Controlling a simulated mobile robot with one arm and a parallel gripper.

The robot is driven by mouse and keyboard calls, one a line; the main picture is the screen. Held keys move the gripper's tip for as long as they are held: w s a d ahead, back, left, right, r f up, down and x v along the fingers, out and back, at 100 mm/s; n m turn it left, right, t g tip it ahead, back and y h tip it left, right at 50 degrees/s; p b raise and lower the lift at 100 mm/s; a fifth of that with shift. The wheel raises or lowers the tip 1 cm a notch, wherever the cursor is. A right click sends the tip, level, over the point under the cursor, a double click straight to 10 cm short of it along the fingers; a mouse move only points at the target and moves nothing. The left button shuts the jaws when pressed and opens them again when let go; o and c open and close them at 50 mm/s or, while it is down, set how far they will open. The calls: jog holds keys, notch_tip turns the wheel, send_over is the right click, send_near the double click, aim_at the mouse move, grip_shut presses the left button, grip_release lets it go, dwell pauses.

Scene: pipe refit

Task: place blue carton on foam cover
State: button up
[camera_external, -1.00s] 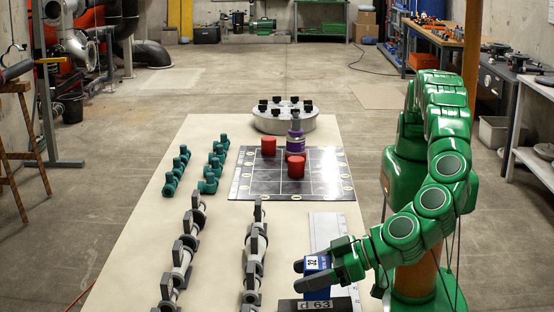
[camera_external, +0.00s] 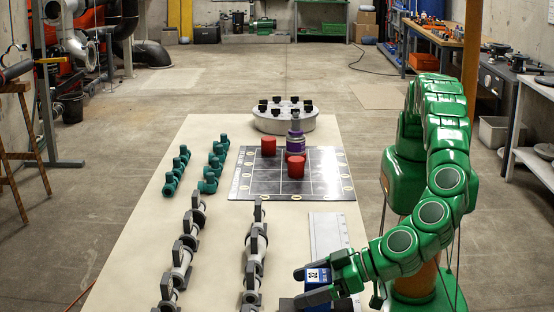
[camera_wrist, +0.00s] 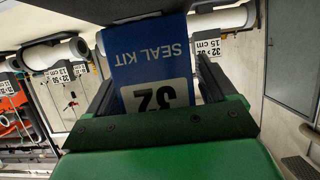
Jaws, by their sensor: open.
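A blue carton (camera_external: 316,277) with a white "32" label stands low at the near right of the table. It also shows in the wrist view as a blue box marked "SEAL KIT" (camera_wrist: 150,62). My gripper (camera_external: 301,287) is open, with one finger on each side of the carton. In the wrist view the two fingers of my gripper (camera_wrist: 157,85) flank it. A dark block (camera_external: 288,304) lies under and beside the near finger, mostly hidden. I cannot tell which thing is the foam cover, nor whether the carton rests on the block.
Grey pipe fittings (camera_external: 255,250) stand in rows left of my gripper, with teal fittings (camera_external: 211,168) beyond. A dark gridded board (camera_external: 318,185) holds red cylinders (camera_external: 296,167) and a purple bottle (camera_external: 296,143). A pale ruled plate (camera_external: 325,232) lies just beyond the gripper.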

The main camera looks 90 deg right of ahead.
jog(key=shift+s+r, duration=0.1)
jog(key=v, duration=1.1)
jog(key=shift+s+r, duration=0.2)
jog(key=shift+s, duration=0.15)
